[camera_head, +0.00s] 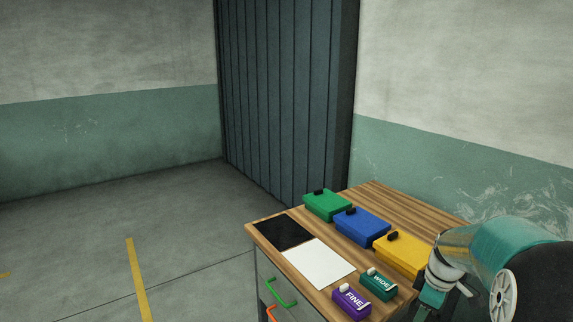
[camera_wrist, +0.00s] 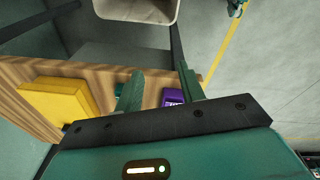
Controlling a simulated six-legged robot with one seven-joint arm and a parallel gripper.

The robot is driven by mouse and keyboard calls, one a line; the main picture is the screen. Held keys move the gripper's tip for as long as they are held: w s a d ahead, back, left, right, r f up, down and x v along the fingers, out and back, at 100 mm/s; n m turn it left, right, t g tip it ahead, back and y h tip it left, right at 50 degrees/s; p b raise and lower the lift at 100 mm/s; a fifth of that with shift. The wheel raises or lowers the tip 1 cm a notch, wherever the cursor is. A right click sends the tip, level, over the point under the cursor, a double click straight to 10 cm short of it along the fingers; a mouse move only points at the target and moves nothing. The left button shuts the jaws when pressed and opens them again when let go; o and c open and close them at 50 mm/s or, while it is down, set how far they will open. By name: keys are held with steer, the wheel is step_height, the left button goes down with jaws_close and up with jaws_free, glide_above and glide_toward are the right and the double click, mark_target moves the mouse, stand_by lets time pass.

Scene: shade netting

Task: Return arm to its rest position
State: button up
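My gripper (camera_wrist: 158,88) shows in the wrist view with its two green fingers apart and nothing held between them. Beyond the fingers lie the wooden table top and part of the purple FINE box (camera_wrist: 172,97). In the head view my arm (camera_head: 480,255) is bent at the lower right, over the right end of the table (camera_head: 385,196). Its gripper end is only partly visible there. The purple FINE box (camera_head: 351,300) and the teal WIDE box (camera_head: 379,284) stand on the table left of my arm.
Green (camera_head: 327,204), blue (camera_head: 362,227) and yellow (camera_head: 402,254) boxes stand in a row on the table. A black mat (camera_head: 283,232) and a white sheet (camera_head: 318,263) lie at its left side. The drawers have green and orange handles. The floor (camera_head: 190,240) at left is clear.

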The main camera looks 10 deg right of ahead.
steer(key=s+a+r+m+t, duration=0.2)
steer(key=s+a+r+m, duration=0.2)
steer(key=s+a, duration=0.5)
steer(key=s+a+r+m+t, duration=0.2)
steer(key=s+a+r+m, duration=0.3)
steer(key=s+a+r, duration=0.4)
steer(key=a, duration=0.5)
steer(key=shift+a, duration=0.3)
